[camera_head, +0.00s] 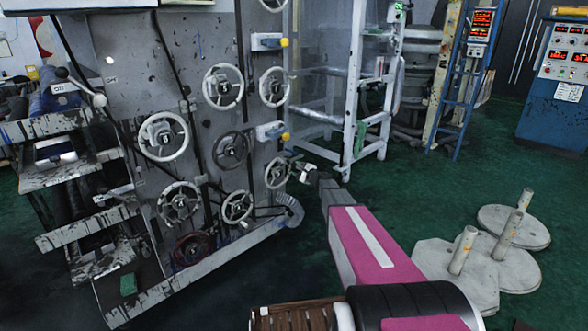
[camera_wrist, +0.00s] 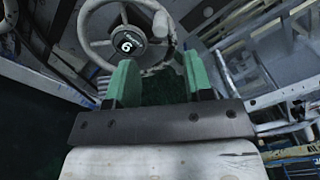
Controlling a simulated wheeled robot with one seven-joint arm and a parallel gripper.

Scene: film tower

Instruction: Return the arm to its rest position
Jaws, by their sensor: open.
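My arm (camera_head: 372,245), pink and white with a dark wrist, reaches from the lower right toward the machine panel. My gripper (camera_head: 298,172) is at the panel's right edge, close to a small pale handwheel (camera_head: 277,173). In the wrist view my gripper (camera_wrist: 160,82) shows two green fingers spread apart with nothing between them but dark green floor. Whether a finger touches the wheel cannot be told.
The speckled grey panel (camera_head: 125,50) carries several more handwheels. A white metal frame (camera_head: 355,110) stands behind my gripper. A blue ladder (camera_head: 463,85) and a blue control cabinet (camera_head: 555,85) are farther right. Round concrete bases with posts (camera_head: 450,270) stand right of my arm. Green floor between is open.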

